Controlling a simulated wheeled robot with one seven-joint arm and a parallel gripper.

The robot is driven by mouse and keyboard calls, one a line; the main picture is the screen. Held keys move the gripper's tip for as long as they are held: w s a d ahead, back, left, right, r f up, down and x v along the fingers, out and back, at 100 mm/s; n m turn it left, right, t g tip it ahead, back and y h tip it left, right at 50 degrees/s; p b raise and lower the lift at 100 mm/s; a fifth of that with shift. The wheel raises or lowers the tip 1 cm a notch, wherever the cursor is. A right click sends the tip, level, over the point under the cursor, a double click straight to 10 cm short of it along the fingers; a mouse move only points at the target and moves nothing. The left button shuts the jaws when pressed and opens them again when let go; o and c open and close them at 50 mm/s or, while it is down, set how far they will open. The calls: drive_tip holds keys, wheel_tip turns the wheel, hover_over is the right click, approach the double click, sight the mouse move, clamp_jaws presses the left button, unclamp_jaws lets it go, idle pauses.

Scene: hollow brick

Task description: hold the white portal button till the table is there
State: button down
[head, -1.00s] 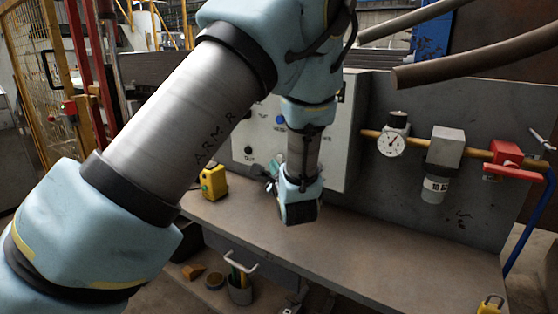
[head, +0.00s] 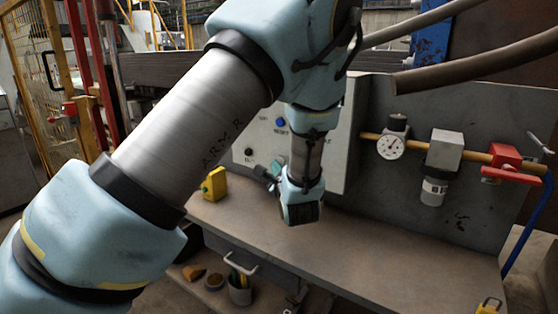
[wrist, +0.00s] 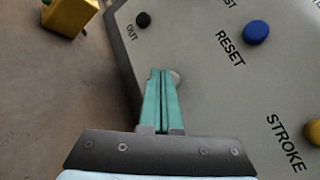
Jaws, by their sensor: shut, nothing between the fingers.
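The white button (wrist: 176,78) shows as a pale round edge on the grey panel in the wrist view, just right of my fingertips and partly hidden by them. My gripper (wrist: 162,73) has its two teal fingers shut together, with nothing between them. The tips are at the button's left side in the picture; I cannot tell whether they press it. In the head view my gripper (head: 268,172) points at the lower part of the control panel (head: 340,160), and the white button is not visible there. No table that I can identify as the portal's shows clearly.
The panel carries a black OUT button (wrist: 143,19), a blue RESET button (wrist: 256,32) and a yellow STROKE button (wrist: 314,131). A yellow box (head: 214,184) stands on the bench (head: 400,255). A gauge (head: 390,146) and red valve (head: 505,160) are to the right.

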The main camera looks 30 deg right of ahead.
drive_tip(key=shift+w+d, duration=0.25)
drive_tip(key=shift+d, duration=0.15)
idle(0.8)
drive_tip(key=shift+s+a+p, duration=0.1)
drive_tip(key=shift+p, duration=0.2)
idle(2.1)
drive_tip(key=shift+s+a, duration=0.35)
drive_tip(key=shift+a, duration=0.35)
drive_tip(key=s+a, duration=0.1)
drive_tip(key=a, duration=0.1)
drive_tip(key=s+a+p, duration=0.1)
drive_tip(key=a, duration=0.1)
drive_tip(key=shift+s+a, duration=0.2)
idle(0.5)
